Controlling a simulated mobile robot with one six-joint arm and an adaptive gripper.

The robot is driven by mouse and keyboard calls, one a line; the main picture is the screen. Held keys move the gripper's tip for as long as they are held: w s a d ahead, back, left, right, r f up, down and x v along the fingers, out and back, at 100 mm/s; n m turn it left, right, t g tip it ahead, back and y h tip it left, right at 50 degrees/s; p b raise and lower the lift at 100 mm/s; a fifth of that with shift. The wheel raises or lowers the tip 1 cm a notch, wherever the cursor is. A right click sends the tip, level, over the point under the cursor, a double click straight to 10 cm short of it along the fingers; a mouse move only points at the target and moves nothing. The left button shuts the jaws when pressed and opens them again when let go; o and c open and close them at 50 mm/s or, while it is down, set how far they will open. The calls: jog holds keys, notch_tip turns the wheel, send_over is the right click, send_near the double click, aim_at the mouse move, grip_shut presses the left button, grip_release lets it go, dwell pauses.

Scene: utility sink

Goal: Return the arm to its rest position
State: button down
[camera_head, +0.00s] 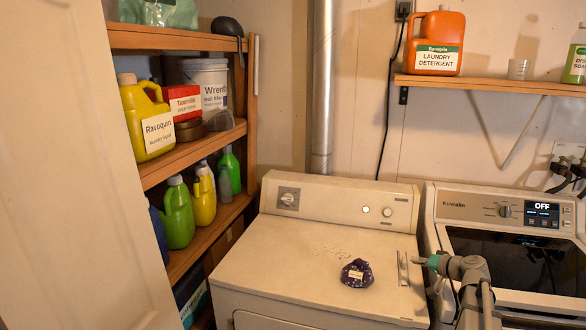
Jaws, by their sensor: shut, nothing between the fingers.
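My arm (473,290) rises from the bottom right, in front of the washer. Its end points left over the right edge of the white dryer top (300,262). My gripper (418,261) is small in this view, beside a teal-green part of the wrist. It is shut and holds nothing. A dark purple pouch (357,273) with a pale label lies on the dryer top, to the left of my gripper and apart from it.
The washer (515,245) stands at the right, its display reading OFF. A wooden shelf unit (190,155) with bottles and a bucket stands left. A wall shelf (490,85) holds an orange detergent jug (436,45). The left part of the dryer top is mostly clear.

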jog(key=s+a+f+g, duration=0.1)
jog(key=a, duration=0.2)
jog(key=s+a+f+n+g, duration=0.1)
jog(key=s+a+f, duration=0.1)
jog(key=a, duration=0.1)
jog(key=s+a+f+g, duration=0.1)
jog(key=s+a, duration=0.1)
jog(key=a, duration=0.2)
jog(key=shift+f+n+g, duration=0.2)
jog(key=shift+n+g, duration=0.1)
jog(key=shift+g, duration=0.1)
jog(key=s+a+f+n+g+h, duration=0.1)
jog(key=s+a+f+g+h, duration=0.2)
jog(key=s+a, duration=0.3)
jog(key=s+a+f+n+g+h, duration=0.1)
jog(key=s+a+f+g+h, duration=0.3)
jog(key=s, duration=0.9)
jog(key=shift+s+a, duration=0.2)
jog(key=shift+a, duration=1.05)
